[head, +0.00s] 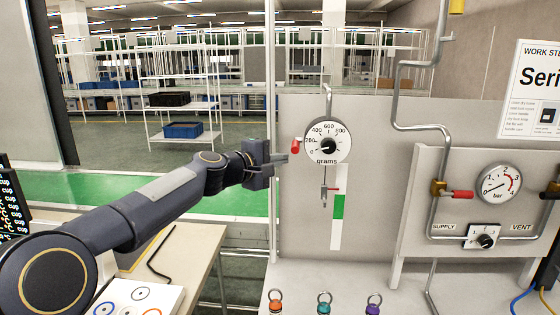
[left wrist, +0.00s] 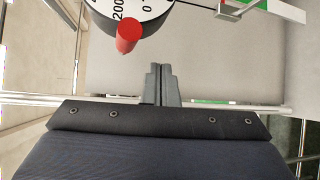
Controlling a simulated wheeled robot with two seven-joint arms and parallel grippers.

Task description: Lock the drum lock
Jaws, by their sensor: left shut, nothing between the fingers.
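A round white dial drum (head: 328,140) marked "grams" hangs on the grey panel. A red knob (head: 296,147) sticks out at its left side. In the left wrist view the dial (left wrist: 122,12) is upside down at the top, and the red knob (left wrist: 128,36) points toward the camera. My left gripper (head: 284,159) is just left of and slightly below the knob. Its fingers (left wrist: 160,76) are shut with nothing between them, apart from the knob. I cannot tell whether the knob is locked. My right gripper is not in view.
Below the dial hang a hook with a small red pointer (head: 334,189) and a green-white scale strip (head: 338,207). Colored ringed weights (head: 324,303) stand on the bench below. A pressure gauge (head: 499,183) and pipes are at right. A wooden table (head: 195,262) is at lower left.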

